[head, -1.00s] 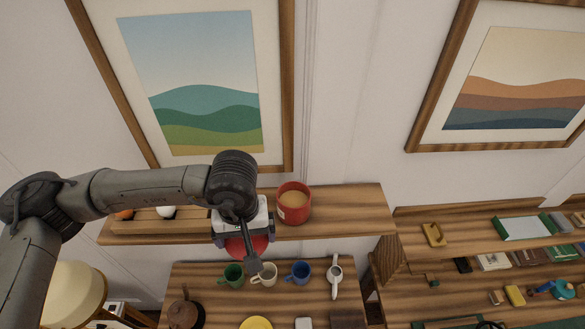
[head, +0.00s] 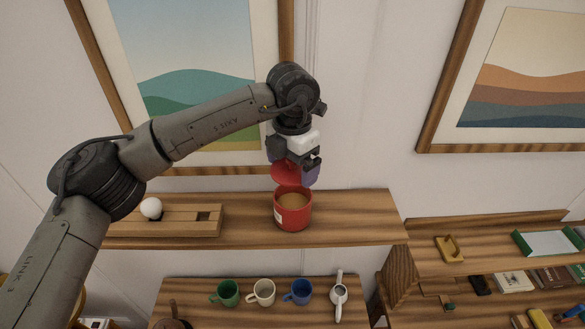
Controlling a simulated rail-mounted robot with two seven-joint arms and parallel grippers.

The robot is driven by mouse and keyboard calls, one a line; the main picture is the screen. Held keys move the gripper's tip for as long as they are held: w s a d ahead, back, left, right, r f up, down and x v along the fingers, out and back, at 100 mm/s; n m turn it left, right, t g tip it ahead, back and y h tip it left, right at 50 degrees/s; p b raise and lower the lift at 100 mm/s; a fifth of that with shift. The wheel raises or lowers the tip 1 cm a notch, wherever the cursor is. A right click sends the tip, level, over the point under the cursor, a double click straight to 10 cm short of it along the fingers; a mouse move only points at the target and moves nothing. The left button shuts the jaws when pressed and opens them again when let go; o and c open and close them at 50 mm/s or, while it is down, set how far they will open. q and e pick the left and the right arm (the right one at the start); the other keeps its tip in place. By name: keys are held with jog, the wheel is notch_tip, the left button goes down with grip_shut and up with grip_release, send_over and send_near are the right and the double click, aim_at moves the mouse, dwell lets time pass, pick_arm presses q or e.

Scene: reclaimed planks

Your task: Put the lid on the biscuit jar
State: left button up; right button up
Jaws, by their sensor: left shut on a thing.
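The biscuit jar (head: 292,215) is a red tin with a pale label, standing upright and open on the upper plank shelf. Tan contents show inside it. My left gripper (head: 296,172) is above the jar and is shut on the red lid (head: 284,175). The lid is tilted and appears close above the jar's back rim; I cannot tell whether they touch. The gripper hides part of the lid. My right gripper is not in view.
A wooden rack (head: 180,220) with a white ball (head: 151,208) lies on the shelf (head: 350,215) left of the jar. The shelf right of the jar is clear. Below stand a green mug (head: 226,293), a cream mug (head: 262,292) and a blue mug (head: 299,291).

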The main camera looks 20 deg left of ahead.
pick_arm(q)
jog(key=shift+w+n, duration=0.1)
jog(key=shift+n, duration=0.2)
jog(key=shift+f, duration=0.2)
jog(key=shift+f+b, duration=1.3)
jog(key=shift+f, duration=0.4)
